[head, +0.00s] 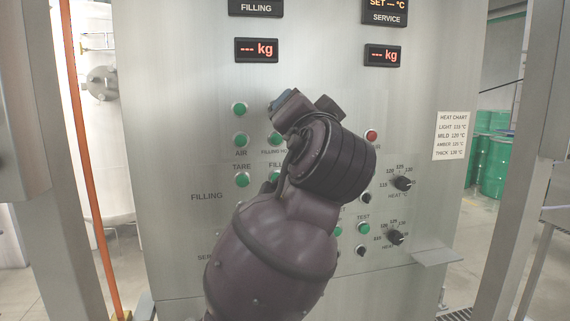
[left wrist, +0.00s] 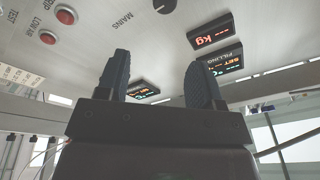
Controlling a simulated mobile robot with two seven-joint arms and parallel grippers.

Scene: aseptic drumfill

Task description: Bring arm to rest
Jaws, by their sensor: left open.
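The one arm in the head view rises from the bottom middle in front of the steel control panel (head: 165,120). Its dark wrist covers the panel's centre, and the fingers cannot be made out there. In the left wrist view my left gripper (left wrist: 158,78) is open. Its two dark fingers stand apart with nothing between them. The panel face (left wrist: 120,50) shows tilted beyond the fingers, with lit displays (left wrist: 212,33) and a red lamp (left wrist: 66,15). My right gripper is not in view.
Green buttons (head: 241,140), a red lamp (head: 371,135) and black heat knobs (head: 403,183) surround the arm in the picture. A small ledge (head: 437,257) juts out at lower right. Steel posts (head: 525,160) stand at both sides. A heat chart (head: 452,135) hangs at right; green drums (head: 492,165) stand behind.

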